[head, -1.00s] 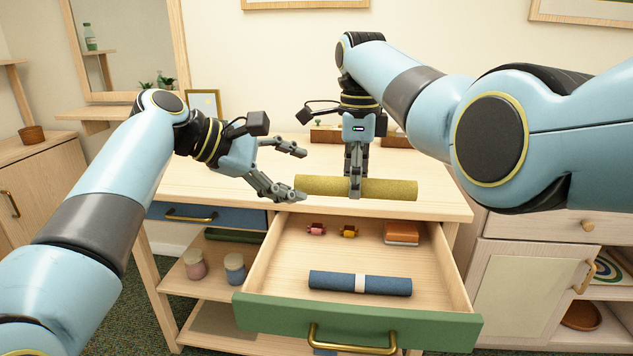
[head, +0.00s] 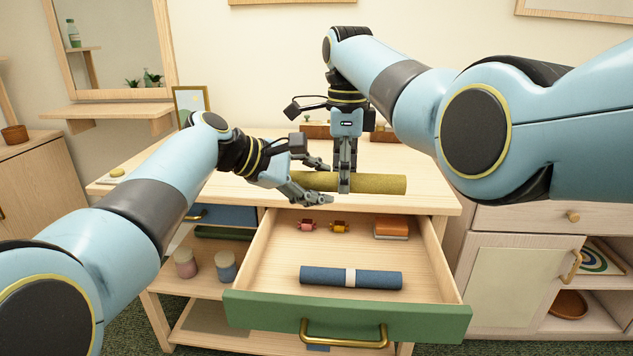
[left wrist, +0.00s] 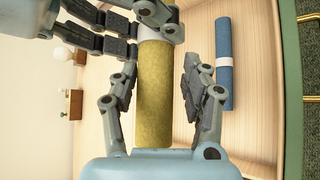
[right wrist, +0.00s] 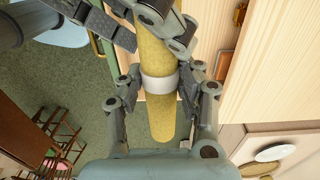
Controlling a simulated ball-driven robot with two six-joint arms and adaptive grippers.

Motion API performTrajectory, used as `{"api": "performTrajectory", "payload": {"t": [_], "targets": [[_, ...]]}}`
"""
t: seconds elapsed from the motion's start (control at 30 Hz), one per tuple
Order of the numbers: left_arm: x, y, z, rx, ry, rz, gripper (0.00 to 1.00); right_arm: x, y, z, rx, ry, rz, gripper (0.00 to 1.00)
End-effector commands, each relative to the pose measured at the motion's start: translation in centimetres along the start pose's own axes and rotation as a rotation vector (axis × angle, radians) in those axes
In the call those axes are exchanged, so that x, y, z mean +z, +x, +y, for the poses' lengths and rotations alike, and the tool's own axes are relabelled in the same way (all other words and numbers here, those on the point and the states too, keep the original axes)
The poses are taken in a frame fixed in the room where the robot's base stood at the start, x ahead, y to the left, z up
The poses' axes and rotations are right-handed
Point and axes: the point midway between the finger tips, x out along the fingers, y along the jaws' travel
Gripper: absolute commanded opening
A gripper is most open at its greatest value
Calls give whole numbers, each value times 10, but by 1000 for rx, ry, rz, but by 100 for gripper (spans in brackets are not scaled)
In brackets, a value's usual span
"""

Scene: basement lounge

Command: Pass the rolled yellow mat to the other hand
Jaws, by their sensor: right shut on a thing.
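The rolled yellow mat (head: 382,184) is held level just over the front of the table top. My right gripper (head: 344,188) points down and is shut on it around the middle. In the right wrist view the mat (right wrist: 158,118) has a white band (right wrist: 158,83) between the fingers. My left gripper (head: 325,183) is open, its fingers on either side of the mat's left end. In the left wrist view the mat (left wrist: 154,95) lies between the left fingers with a gap to the right one. My right gripper's fingers show at the top there.
Below is an open green-fronted drawer (head: 345,314) holding a blue roll (head: 350,277), an orange block (head: 390,230) and small red and yellow items. The table top (head: 400,155) has boxes at the back. A framed picture (head: 190,104) stands at the left.

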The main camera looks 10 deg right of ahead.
Motion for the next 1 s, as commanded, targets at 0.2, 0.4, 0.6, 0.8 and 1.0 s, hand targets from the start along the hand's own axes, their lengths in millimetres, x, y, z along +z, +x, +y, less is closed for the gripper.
{"api": "performTrajectory", "payload": {"t": [0.2,0.4,0.6,0.8,1.0], "targets": [[0,0,-1,-2,-1,-1,16,0,-1,-1,-3,1,0,1],[0,0,-2,-4,-2,-1,2,0,-2,-2,-6,2,0,46],[0,0,-1,-2,-1,-1,2,0,-1,-1,-3,1,0,62],[0,0,0,0,-1,0,2,0,-2,0,-2,0,0,62],[0,0,0,0,0,0,2,0,-28,-1,-5,0,-2,62]]}}
